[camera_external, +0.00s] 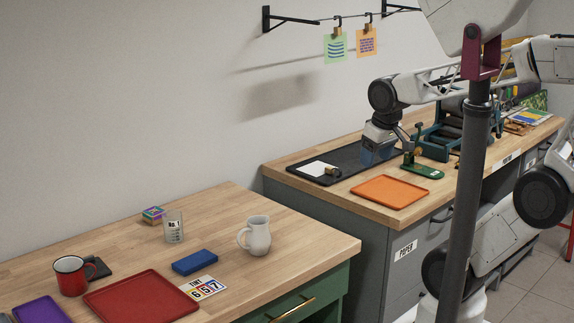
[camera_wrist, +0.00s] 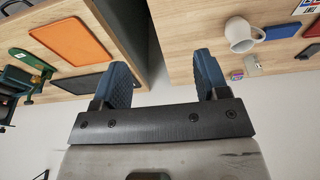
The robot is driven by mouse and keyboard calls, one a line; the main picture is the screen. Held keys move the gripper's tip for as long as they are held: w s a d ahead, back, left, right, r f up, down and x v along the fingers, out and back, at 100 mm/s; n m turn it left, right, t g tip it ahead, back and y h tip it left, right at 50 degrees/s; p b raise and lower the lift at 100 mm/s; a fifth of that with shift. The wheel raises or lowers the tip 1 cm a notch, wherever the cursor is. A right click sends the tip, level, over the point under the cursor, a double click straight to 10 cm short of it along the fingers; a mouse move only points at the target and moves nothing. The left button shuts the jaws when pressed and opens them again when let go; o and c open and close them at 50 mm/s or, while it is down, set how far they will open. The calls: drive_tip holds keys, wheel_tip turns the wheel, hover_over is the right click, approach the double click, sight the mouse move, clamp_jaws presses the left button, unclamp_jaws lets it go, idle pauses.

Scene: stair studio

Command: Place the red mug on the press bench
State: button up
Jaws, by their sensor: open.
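The red mug (camera_external: 71,278), with a dark rim, stands upright at the left of the near wooden table (camera_external: 225,208), beside a red tray. It does not show in the wrist view. The press bench (camera_external: 300,158) is the grey-fronted, wood-topped bench further back, bearing a teal press (camera_external: 440,140). My gripper (camera_external: 376,156) is above the black mat on this bench, far from the mug. In the wrist view my gripper (camera_wrist: 163,76) has its blue fingers spread with nothing between them.
On the press bench lie an orange tray (camera_external: 390,191), a black mat (camera_external: 300,176) and a green tool (camera_external: 421,170). The near table holds a white mug (camera_external: 258,238), a glass (camera_external: 173,227), a blue box (camera_external: 194,262) and the red tray (camera_external: 140,297). A gap separates the two tops.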

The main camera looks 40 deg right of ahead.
drive_tip(key=c, duration=0.4)
drive_tip(key=shift+w, duration=0.15)
drive_tip(key=w+a+n+y, duration=0.3)
drive_tip(key=w+a+n, duration=0.5)
drive_tip(key=w+a, duration=1.9)
drive_tip(key=w+a+f+n, duration=0.2)
drive_tip(key=a+f, duration=0.4)
drive_tip(key=a, duration=0.6)
drive_tip(key=w+a+f+n+y, duration=0.1)
drive_tip(key=w+a+f, duration=0.3)
drive_tip(key=a, duration=0.8)
drive_tip(key=w+a+f+n, duration=0.2)
drive_tip(key=a+f, duration=0.6)
drive_tip(key=a, duration=0.4)
drive_tip(key=shift+w+n+g, duration=0.4)
